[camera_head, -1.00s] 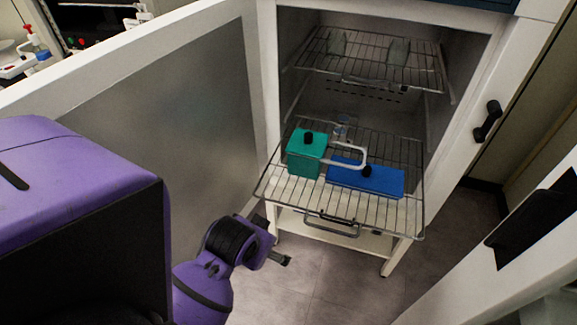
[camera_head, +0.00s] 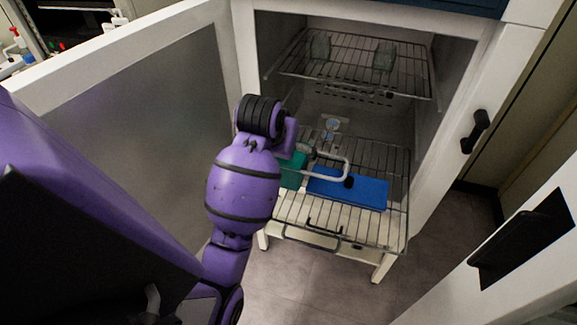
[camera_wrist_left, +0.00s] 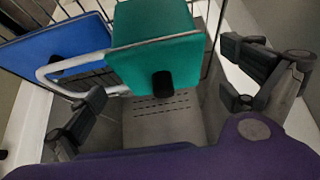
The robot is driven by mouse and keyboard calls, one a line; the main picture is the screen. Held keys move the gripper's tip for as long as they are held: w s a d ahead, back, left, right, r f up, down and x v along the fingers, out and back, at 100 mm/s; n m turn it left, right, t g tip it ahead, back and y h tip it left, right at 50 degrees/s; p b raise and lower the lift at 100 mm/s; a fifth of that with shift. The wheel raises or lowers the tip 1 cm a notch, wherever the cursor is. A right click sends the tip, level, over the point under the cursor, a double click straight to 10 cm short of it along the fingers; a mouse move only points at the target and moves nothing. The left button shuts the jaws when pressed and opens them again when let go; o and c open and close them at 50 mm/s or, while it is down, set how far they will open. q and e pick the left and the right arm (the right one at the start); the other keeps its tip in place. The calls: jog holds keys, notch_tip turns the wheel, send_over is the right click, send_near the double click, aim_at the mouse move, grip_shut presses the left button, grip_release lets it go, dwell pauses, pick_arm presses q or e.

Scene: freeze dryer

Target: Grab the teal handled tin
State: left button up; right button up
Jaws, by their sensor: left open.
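The teal tin (camera_head: 292,170) with a pale handle (camera_head: 338,163) stands on the pulled-out lower wire shelf. My left arm hides most of it in the head view. In the left wrist view the teal tin (camera_wrist_left: 158,50) shows its side, a black knob and the pale handle (camera_wrist_left: 72,68) reaching toward the blue tin. My left gripper (camera_wrist_left: 165,100) is open, with one finger on each side of the picture and the tin above and between them, not gripped. My right gripper is not in view.
A blue tin (camera_head: 350,190) with a black knob lies right beside the teal tin; the handle reaches over it. The wire shelf (camera_head: 385,225) juts out of the white cabinet. The open door (camera_head: 150,110) stands left of my arm. An upper shelf (camera_head: 350,70) holds small glass items.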

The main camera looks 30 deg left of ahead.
pick_arm(q)
jog(key=shift+x, duration=1.85)
jog(key=shift+a, duration=0.1)
jog(key=c, duration=1.9)
jog(key=shift+r, duration=0.1)
jog(key=shift+c, duration=0.6)
jog(key=shift+w, duration=0.1)
